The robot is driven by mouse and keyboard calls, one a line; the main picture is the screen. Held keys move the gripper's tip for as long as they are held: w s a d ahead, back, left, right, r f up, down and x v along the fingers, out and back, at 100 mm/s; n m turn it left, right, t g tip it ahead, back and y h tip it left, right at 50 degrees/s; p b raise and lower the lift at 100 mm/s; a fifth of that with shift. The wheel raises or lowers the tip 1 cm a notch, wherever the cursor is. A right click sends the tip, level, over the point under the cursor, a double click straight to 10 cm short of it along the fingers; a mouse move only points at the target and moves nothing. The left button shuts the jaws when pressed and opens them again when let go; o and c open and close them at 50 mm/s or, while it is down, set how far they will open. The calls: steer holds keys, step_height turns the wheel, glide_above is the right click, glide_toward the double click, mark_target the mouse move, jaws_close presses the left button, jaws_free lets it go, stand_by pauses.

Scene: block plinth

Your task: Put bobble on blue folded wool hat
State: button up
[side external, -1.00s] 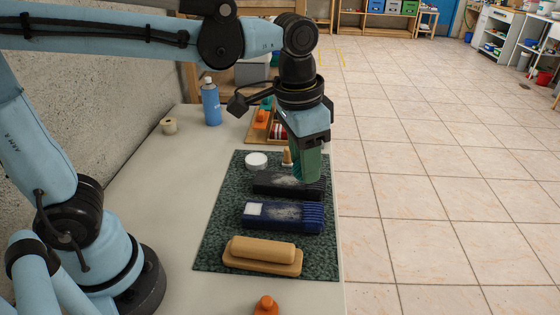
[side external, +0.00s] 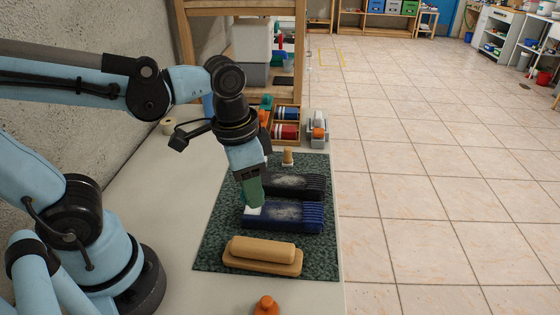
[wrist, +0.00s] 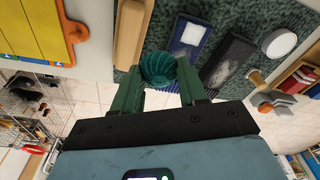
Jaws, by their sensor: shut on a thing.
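My gripper (wrist: 160,78) is shut on a teal, ribbed, round bobble (wrist: 158,69), held between its green fingers. In the side view my gripper (side external: 252,198) points down over the left end of the blue folded wool hat (side external: 285,217). I cannot tell whether the bobble touches the hat. The hat is dark blue with a ribbed right end, a pale dusty middle and a white patch at its left end, partly hidden by my gripper. It also shows in the wrist view (wrist: 178,52), with its white patch beyond the bobble.
A similar black folded piece (side external: 295,186) lies just behind the hat. A tan block on a base (side external: 262,254) lies in front. All are on a dark speckled mat (side external: 210,245). A white disc (wrist: 279,43) and an orange knob (side external: 266,306) are nearby. Trays (side external: 286,130) stand behind.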

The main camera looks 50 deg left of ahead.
steer(key=w+a+f, duration=0.2)
steer(key=a, duration=0.1)
steer(key=w+a+f, duration=0.1)
steer(key=a, duration=0.1)
steer(key=shift+w+f, duration=0.1)
steer(key=shift+f, duration=2.15)
steer(key=shift+f, duration=0.1)
steer(key=o, duration=1)
steer(key=r+n+t, duration=0.1)
steer(key=r+t, duration=0.1)
steer(key=r, duration=0.1)
steer(key=r+n+t, duration=0.1)
steer(key=r+t, duration=0.1)
steer(key=r, duration=0.1)
steer(key=r+n+t, duration=0.1)
steer(key=r+n, duration=0.1)
steer(key=r, duration=0.1)
steer(key=shift+w+a+r+t, duration=0.1)
steer(key=shift+w+a+t, duration=0.05)
steer(key=shift+a+t, duration=0.25)
